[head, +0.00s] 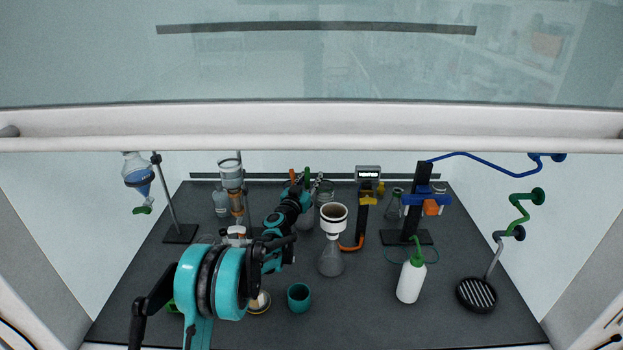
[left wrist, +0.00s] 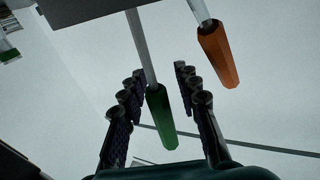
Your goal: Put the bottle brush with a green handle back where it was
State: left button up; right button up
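The bottle brush's green handle (left wrist: 161,118) sits between the two fingers of my left gripper (left wrist: 162,112) in the left wrist view. The fingers stand apart, with a clear gap on the handle's right side; the left finger is close to it, and I cannot tell whether they touch. In the head view the green handle (head: 307,172) shows at the back, just beyond my left gripper (head: 301,184). My right gripper is not in view.
An orange handle (left wrist: 219,55) is just right of the green one. A filter flask (head: 331,260), a teal cup (head: 299,297) and a wash bottle (head: 411,280) stand nearer the front. A stand with a blue separating funnel (head: 138,175) is at left.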

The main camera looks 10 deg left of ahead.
pick_arm(q)
jog(key=shift+r, duration=0.15)
jog(key=p+v, duration=0.2)
jog(key=v, duration=1)
